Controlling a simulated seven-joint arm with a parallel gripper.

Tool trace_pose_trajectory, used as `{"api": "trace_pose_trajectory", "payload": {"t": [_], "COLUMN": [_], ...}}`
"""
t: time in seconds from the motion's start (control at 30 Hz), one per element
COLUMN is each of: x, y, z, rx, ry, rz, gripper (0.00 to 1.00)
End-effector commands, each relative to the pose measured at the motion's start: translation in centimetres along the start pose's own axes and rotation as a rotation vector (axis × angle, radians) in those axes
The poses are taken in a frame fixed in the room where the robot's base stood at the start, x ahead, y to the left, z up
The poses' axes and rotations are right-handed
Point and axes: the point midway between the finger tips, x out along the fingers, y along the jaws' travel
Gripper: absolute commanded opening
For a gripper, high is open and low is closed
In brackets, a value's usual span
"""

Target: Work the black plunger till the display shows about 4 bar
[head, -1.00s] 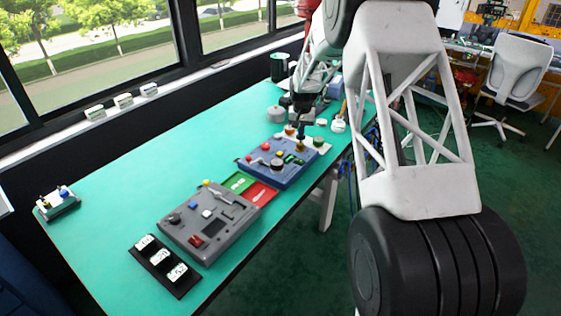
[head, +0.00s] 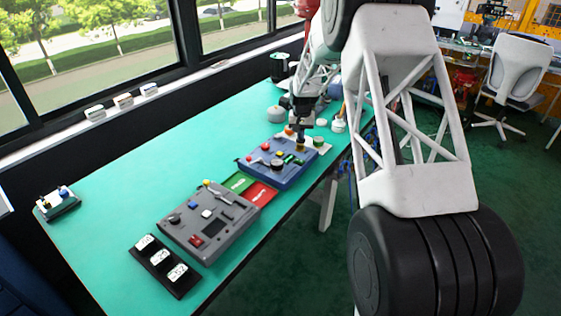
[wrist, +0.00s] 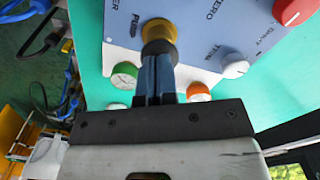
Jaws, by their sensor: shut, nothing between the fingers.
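The blue panel (head: 262,165) lies on the green table, and its light face (wrist: 185,35) fills the top of the wrist view. A plunger with a yellow collar (wrist: 160,27) stands by the "PUMP" lettering. Its dark end faces my gripper (wrist: 158,58), whose shut, empty blue fingers are in line with it and overlap it. I cannot tell whether they touch it. In the head view my gripper (head: 300,136) points down over the panel's far right corner. I cannot read any pressure display; a dark screen (head: 215,228) on the grey panel shows no legible value.
The grey panel (head: 240,222) lies nearer. The table's left side (head: 130,195) is mostly clear.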

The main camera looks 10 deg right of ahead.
Motion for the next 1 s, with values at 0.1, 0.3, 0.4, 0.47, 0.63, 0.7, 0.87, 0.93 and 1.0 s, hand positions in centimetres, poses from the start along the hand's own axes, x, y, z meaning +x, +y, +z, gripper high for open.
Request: {"api": "trace_pose_trajectory", "payload": {"t": [0.1, 0.3, 0.4, 0.47, 0.63, 0.7, 0.87, 0.93, 1.0], "x": [0.4, 0.3, 0.0, -0.2, -1.1, -1.4, -2.2, -2.5, -2.8], "y": [0.0, 0.0, 0.0, 0.0, 0.0, 0.0, 0.0, 0.0, 0.0], "z": [0.1, 0.0, 0.0, 0.0, 0.0, 0.1, 0.1, 0.0, 0.0], "rx": [0.0, 0.0, 0.0, 0.0, 0.0, 0.0, 0.0, 0.0, 0.0], "ry": [-0.002, -0.001, -0.001, -0.001, -0.001, -0.001, -0.002, -0.001, -0.001], "rz": [0.0, 0.0, 0.0, 0.0, 0.0, 0.0, 0.0, 0.0, 0.0], "gripper": [0.0, 0.0, 0.0, 0.0, 0.0, 0.0, 0.0, 0.0, 0.0]}}
